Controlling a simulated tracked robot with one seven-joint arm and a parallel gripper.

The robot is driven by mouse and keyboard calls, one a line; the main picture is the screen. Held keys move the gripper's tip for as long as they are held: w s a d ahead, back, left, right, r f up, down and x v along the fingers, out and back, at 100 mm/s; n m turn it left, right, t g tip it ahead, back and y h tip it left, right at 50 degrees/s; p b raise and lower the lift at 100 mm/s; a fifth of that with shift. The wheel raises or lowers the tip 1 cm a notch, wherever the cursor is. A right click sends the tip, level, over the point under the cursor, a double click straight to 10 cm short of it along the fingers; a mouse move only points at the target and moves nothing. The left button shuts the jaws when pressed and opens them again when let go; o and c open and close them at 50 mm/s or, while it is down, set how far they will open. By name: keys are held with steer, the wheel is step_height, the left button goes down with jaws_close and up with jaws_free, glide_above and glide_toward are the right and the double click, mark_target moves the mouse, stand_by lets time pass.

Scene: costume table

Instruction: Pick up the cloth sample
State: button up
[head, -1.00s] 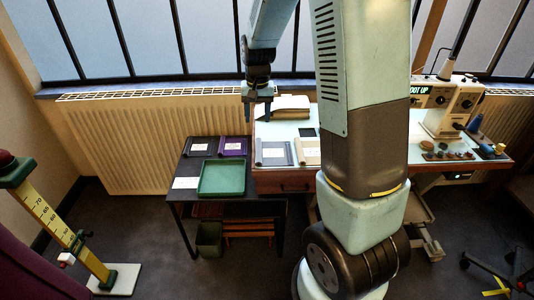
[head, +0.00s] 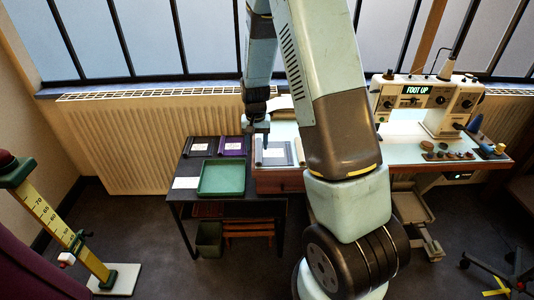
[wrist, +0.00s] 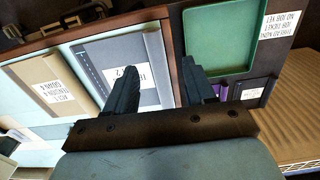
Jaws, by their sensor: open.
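Several flat labelled pieces that look like cloth samples are in view; I cannot tell which one the task means. A grey one (head: 275,157) lies on the pale table top, and it also shows in the wrist view (wrist: 148,88) with a white label and a rolled edge. A beige one (wrist: 48,82) lies beside it. A dark grey one (head: 199,146) and a purple one (head: 232,146) lie on the black side table. My gripper (head: 261,135) is open and empty above the grey sample. In the wrist view its fingers (wrist: 160,66) straddle the sample's right edge.
A green tray (head: 222,192) sits on the black table (head: 180,208), beside a white card (head: 186,183). A radiator (head: 130,145) runs behind.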

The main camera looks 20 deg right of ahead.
mark_target(258, 157)
steer(key=shift+s+d+f, duration=0.1)
steer(key=shift+f, duration=1.25)
steer(key=shift+s+d+f, duration=0.1)
steer(key=shift+f, duration=1.2)
steer(key=shift+c, duration=0.5)
jaws_close()
